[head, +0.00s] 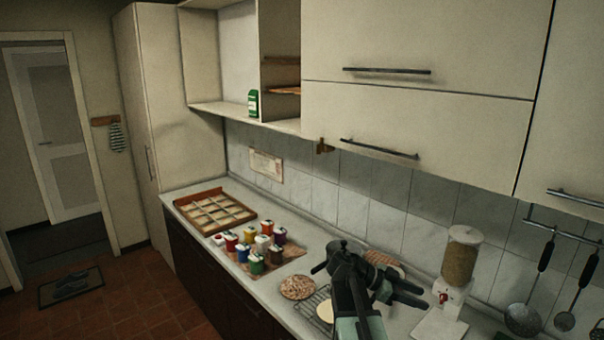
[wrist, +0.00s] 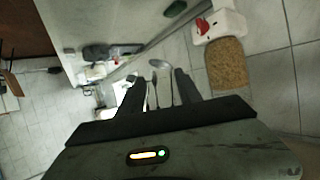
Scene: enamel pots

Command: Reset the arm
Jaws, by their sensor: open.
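My gripper (head: 426,294) shows in the head view above the right part of the counter, its fingers pointing right toward the grain dispenser (head: 461,256). In the wrist view my gripper (wrist: 157,80) has its two dark fingers spread apart with nothing held between them. Hanging ladles (wrist: 161,66) show beyond the gap between the fingers. The dispenser (wrist: 226,62) also shows in the wrist view, to the right of the fingers and apart from them.
Several coloured pots (head: 263,243) stand on a board on the counter (head: 318,240). A wooden divided tray (head: 215,211) lies at the far end. A speckled plate (head: 297,287) and a wire rack (head: 312,305) lie near my arm. Wall cupboards (head: 420,115) overhang the counter; utensils (head: 524,316) hang right.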

